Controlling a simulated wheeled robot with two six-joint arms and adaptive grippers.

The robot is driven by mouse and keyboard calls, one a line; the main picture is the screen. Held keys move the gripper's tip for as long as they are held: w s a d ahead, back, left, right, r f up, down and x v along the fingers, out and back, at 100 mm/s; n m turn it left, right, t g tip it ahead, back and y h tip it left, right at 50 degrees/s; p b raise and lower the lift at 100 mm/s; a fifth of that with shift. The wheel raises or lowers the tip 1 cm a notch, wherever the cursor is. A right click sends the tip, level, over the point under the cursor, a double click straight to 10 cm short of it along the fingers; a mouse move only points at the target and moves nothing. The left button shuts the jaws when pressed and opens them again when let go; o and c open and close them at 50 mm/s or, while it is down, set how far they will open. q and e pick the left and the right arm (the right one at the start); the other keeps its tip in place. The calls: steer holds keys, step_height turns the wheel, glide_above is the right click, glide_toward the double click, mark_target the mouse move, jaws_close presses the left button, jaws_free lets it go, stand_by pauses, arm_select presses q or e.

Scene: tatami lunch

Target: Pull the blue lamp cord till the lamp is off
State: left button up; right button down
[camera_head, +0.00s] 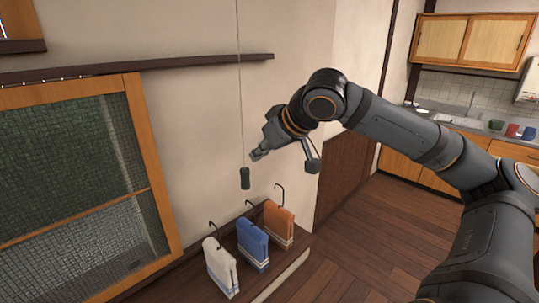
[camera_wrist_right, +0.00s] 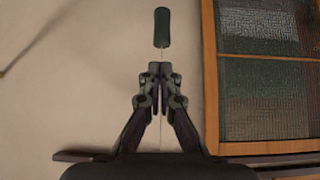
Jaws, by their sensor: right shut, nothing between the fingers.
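A thin pale cord (camera_head: 241,100) hangs down in front of the wall in the head view. It ends in a dark green cylindrical pull (camera_head: 245,179); no blue shows on it. The lamp is not in view. My right gripper (camera_head: 256,155) is shut and empty, just right of the cord and a little above the pull in the head view. In the right wrist view, the pull (camera_wrist_right: 162,27) lies beyond the shut fingertips (camera_wrist_right: 160,70), and the cord lines up with them. I cannot tell whether they touch. My left gripper is not in view.
White (camera_head: 221,268), blue (camera_head: 253,243) and orange (camera_head: 278,223) cloth-like items with dark hooks stand on a wooden ledge (camera_head: 180,291) below the pull. A wood-framed screen (camera_head: 160,190) is at left. A wall rail (camera_head: 200,63) runs behind the cord.

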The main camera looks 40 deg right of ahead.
steer(key=v, duration=0.5)
steer(key=shift+a, duration=0.1)
stand_by(0.3)
stand_by(1.2)
